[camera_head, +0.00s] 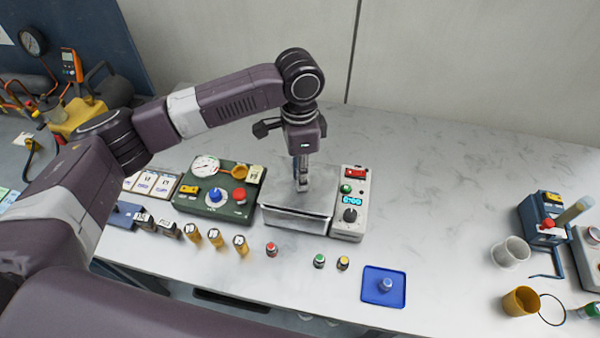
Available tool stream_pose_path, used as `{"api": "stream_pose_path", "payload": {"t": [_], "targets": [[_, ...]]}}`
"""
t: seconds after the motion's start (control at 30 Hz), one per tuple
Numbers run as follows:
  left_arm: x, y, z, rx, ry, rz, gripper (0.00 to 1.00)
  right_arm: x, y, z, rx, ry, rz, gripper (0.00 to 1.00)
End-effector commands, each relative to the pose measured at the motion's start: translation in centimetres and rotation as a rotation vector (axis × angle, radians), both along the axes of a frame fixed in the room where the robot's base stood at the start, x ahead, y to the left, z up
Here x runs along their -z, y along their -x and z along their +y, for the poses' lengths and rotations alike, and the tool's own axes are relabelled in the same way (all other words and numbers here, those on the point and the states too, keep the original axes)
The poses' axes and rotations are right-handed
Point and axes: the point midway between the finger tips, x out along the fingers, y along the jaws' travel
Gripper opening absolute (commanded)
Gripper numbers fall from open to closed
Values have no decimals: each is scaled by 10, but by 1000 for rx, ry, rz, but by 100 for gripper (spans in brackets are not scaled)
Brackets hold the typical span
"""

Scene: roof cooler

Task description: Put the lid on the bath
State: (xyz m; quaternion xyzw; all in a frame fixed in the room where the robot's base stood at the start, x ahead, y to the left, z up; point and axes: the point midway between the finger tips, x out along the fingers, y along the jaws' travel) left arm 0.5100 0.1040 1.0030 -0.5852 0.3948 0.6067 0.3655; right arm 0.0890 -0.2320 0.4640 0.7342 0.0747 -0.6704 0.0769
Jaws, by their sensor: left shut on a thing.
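The bath (292,224) is a grey metal box in the middle of the bench, with a pale control panel (347,214) joined on its right side. The flat grey metal lid (275,198) lies level over the bath's opening and covers it. A thin dark line shows along the front between the lid and the box, and I cannot tell if they touch all round. My left gripper (302,186) points down over the lid and is shut on the lid's handle, which its fingers mostly hide. My right gripper is not in view.
A green box (217,212) with a gauge and knobs stands left of the bath. Several small vials and caps stand in front. A blue square tray (384,302) holds a blue knob-like piece. Cups and a blue device (545,220) stand at right. The bench behind is clear.

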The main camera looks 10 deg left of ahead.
Motion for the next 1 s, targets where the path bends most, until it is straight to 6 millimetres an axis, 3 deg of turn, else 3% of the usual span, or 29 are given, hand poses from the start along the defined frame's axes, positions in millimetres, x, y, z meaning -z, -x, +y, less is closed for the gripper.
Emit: {"api": "stream_pose_path", "payload": {"t": [0.57,0.6,0.73,1.0], "targets": [[11,0,0,-1,1,0,0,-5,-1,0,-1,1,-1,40],[12,0,0,-1,0,0,21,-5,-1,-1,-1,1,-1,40],[12,0,0,0,0,0,36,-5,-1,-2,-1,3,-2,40],[11,0,0,0,0,0,36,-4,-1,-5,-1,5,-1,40]]}}
